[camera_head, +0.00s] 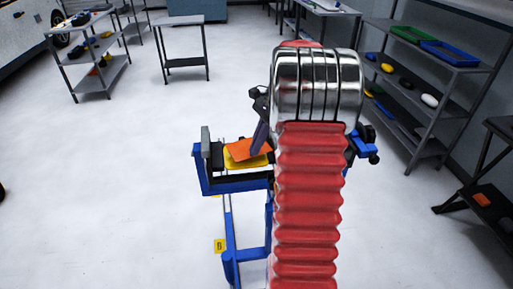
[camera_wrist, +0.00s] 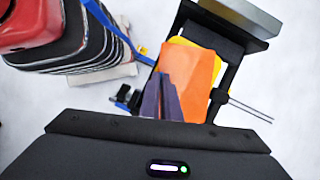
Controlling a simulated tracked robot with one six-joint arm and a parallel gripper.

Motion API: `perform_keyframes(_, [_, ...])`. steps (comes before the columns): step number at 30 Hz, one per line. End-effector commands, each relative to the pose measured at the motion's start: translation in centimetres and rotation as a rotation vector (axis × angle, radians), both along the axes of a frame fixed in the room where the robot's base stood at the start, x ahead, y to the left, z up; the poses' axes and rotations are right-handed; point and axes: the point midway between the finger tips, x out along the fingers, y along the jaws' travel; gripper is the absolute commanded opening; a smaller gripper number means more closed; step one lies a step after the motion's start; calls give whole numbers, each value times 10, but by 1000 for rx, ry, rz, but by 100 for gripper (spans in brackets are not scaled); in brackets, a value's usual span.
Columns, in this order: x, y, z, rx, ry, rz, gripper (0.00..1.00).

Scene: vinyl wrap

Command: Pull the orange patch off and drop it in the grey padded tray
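The orange patch (camera_head: 240,150) lies over a yellow panel (camera_head: 245,164) on a blue stand and looks partly raised or bent. In the wrist view the patch (camera_wrist: 203,75) covers most of the yellow panel (camera_wrist: 185,41). My gripper (camera_head: 259,137) has purple fingers reaching down at the patch; in the wrist view the fingertips (camera_wrist: 162,75) are close together over its left side. Whether they pinch the patch is not clear. I cannot make out a grey padded tray for certain.
The blue stand (camera_head: 230,186) has an upright grey plate (camera_head: 206,138) at its left end. Shelves with coloured items line the right (camera_head: 420,75) and upper left (camera_head: 100,75). The floor left of the stand is clear.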

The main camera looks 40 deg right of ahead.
Motion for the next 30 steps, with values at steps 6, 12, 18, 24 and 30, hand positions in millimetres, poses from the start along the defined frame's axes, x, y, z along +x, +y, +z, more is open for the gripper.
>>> perform_keyframes(6, [0,0,8,0,-1,0,0])
perform_keyframes(12, [0,0,15,0,0,-1,0])
perform_keyframes(18, [0,0,22,0,0,-1,0])
perform_keyframes(24, [1,-1,29,-1,-1,0,0])
perform_keyframes(30, [0,-1,36,0,0,0,0])
